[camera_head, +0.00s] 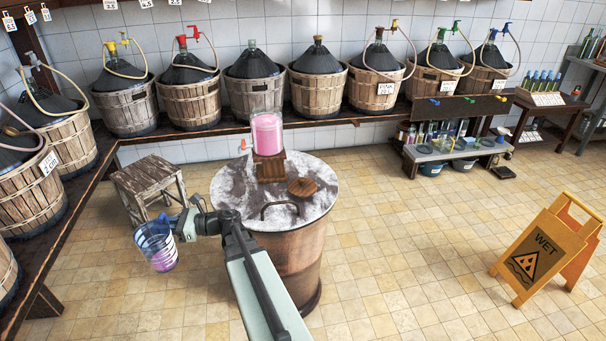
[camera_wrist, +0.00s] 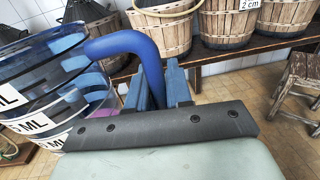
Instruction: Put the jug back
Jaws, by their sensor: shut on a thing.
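The jug (camera_head: 157,247) is clear with blue bands and purple liquid low inside. It is held in the air left of the metal-topped barrel, above the tiled floor, and looks slightly tilted. My gripper (camera_head: 183,226) is shut on its blue handle. In the wrist view the jug (camera_wrist: 40,95) fills the left side with its "ML" labels. Its curved blue handle (camera_wrist: 120,42) runs down between the fingers of my gripper (camera_wrist: 155,88).
The barrel top (camera_head: 235,200) bears a pink-filled glass vessel (camera_head: 267,133) on a wooden block and a small wooden piece (camera_head: 302,187). A worn stool (camera_head: 148,182) stands behind the jug. Demijohn baskets line the benches. A wet-floor sign (camera_head: 545,255) stands right, with clear floor between.

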